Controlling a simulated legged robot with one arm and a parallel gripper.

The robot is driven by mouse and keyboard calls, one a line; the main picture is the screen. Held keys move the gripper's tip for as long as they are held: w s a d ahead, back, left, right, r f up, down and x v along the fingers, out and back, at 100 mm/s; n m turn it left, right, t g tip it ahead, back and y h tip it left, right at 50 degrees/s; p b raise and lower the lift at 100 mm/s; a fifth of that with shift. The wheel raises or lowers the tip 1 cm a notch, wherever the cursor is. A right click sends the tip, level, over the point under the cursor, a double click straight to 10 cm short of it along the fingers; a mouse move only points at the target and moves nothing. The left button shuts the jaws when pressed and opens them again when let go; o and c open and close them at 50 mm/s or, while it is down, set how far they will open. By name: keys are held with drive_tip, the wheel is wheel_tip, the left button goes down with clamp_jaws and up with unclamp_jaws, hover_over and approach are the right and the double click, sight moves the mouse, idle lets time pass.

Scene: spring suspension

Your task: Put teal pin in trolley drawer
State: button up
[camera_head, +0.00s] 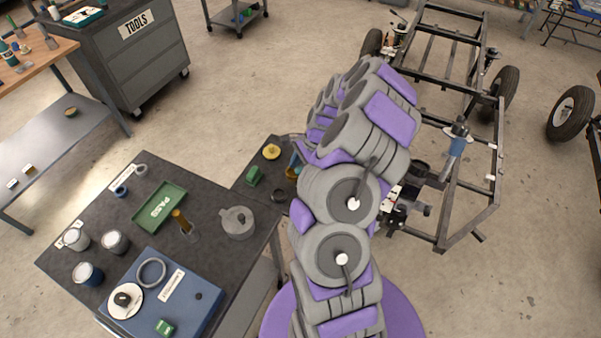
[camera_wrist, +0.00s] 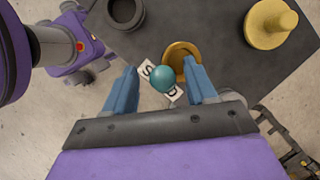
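The teal pin (camera_wrist: 163,78) shows in the wrist view as a round teal top, seen from above, between my two blue fingertips. My gripper (camera_wrist: 160,72) is open, with gaps on both sides of the pin. A brass ring or dish (camera_wrist: 181,55) lies close by the pin. In the head view my arm hides most of the gripper, and I cannot make out the pin. A grey trolley (camera_head: 137,55) marked TOOLS, with drawer fronts, stands at the upper left; its drawers look shut.
The dark surface under my gripper also holds a yellow knobbed part (camera_wrist: 270,22) and a black ring (camera_wrist: 127,12). A dark table (camera_head: 105,230) with a green PASS tray (camera_head: 160,207) and blue box (camera_head: 205,300) stands left. A metal frame (camera_head: 455,215) stands right.

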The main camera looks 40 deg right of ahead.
sight(298, 171)
drive_tip(key=shift+a, duration=0.2)
drive_tip(key=shift+c, duration=1.4)
drive_tip(key=shift+d+f, duration=0.15)
drive_tip(key=shift+d, duration=0.8)
drive_tip(key=c, duration=0.5)
drive_tip(key=shift+d, duration=0.2)
drive_tip(key=shift+c, duration=0.6)
clamp_jaws()
drive_tip(key=shift+a, duration=0.85)
drive_tip(key=shift+r, duration=0.6)
drive_tip(key=p+v, duration=0.1)
drive_tip(key=v, duration=0.2)
drive_tip(key=shift+d+p, duration=0.1)
drive_tip(key=shift+p, duration=0.3)
drive_tip(key=s+r+p, duration=0.1)
drive_tip(key=s+p, duration=0.1)
drive_tip(key=s, duration=1.3)
drive_tip(key=shift+s+d+p, duration=0.2)
drive_tip(key=shift+d+p, duration=0.15)
